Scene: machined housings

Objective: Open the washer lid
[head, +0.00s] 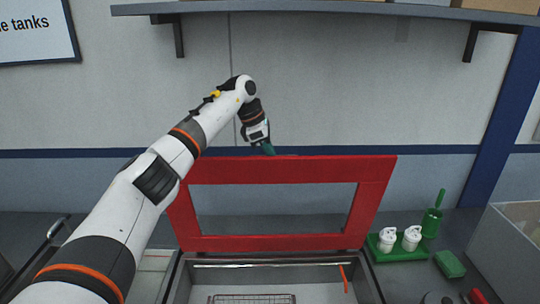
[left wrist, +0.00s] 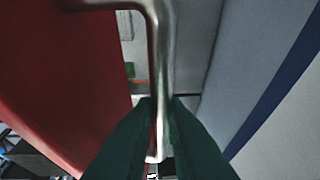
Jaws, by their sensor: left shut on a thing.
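The washer lid (head: 280,170) is a red frame with a rectangular window. It stands raised, close to upright, at the back of the open grey washer (head: 178,283). My left gripper (head: 268,148) is at the lid's top edge, its arm reaching over from the left. In the left wrist view my left gripper (left wrist: 158,108) has its green fingers shut around a bent metal handle (left wrist: 157,45), with the red lid (left wrist: 60,80) to the left. In the head view the handle is mostly hidden. My right gripper is not in view.
A wire basket (head: 250,299) lies in the washer. To the right are a green tray (head: 398,253) with two white parts, a green cup with a brush (head: 432,220), a green block (head: 449,264) and a grey bin (head: 500,245). A shelf (head: 330,11) hangs above. The wall is close behind the lid.

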